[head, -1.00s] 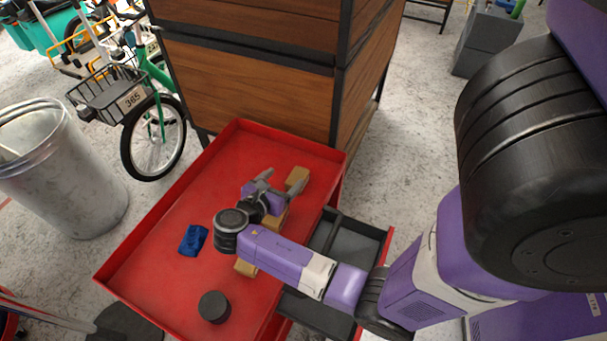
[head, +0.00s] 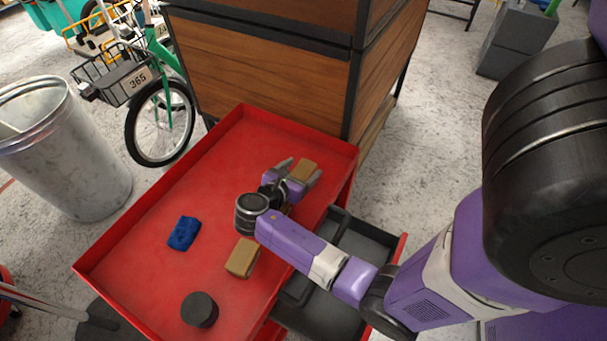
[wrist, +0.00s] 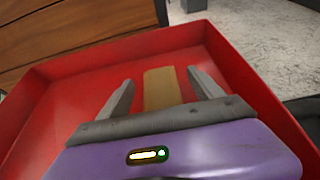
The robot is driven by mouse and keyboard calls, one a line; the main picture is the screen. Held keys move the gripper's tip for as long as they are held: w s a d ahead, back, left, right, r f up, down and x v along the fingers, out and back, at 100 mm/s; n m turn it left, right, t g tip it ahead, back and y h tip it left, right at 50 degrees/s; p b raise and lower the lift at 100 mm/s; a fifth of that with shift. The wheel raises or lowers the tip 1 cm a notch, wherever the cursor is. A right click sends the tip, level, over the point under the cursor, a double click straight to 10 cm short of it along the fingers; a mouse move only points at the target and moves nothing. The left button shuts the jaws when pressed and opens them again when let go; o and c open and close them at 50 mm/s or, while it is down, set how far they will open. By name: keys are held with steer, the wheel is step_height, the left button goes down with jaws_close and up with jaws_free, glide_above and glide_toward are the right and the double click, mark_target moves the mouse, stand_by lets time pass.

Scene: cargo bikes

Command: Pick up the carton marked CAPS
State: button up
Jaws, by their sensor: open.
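A small brown carton (head: 303,170) lies on the red cart top (head: 205,190) near its far right corner. My gripper (head: 299,173) is open and low over the cart, its fingers on either side of this carton. In the wrist view the carton (wrist: 162,90) shows between the two fingers (wrist: 160,82), with a wider gap at the left finger. A second brown carton (head: 242,257) lies nearer the front, clear of my gripper. No marking can be read on either carton, so I cannot tell which is CAPS.
A blue cloth (head: 184,233) and a black round puck (head: 199,309) lie on the left and front of the cart top. The cart has a raised red rim. An open dark drawer (head: 345,255) juts out right. A wooden cabinet (head: 260,75) stands behind.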

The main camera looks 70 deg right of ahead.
mark_target(308, 163)
steer(key=x, duration=0.5)
steer(key=shift+w, duration=0.1)
steer(key=shift+c, duration=0.3)
steer(key=c, duration=1.5)
steer(key=shift+r, duration=0.1)
steer(key=shift+c, duration=0.2)
steer(key=shift+r, duration=0.15)
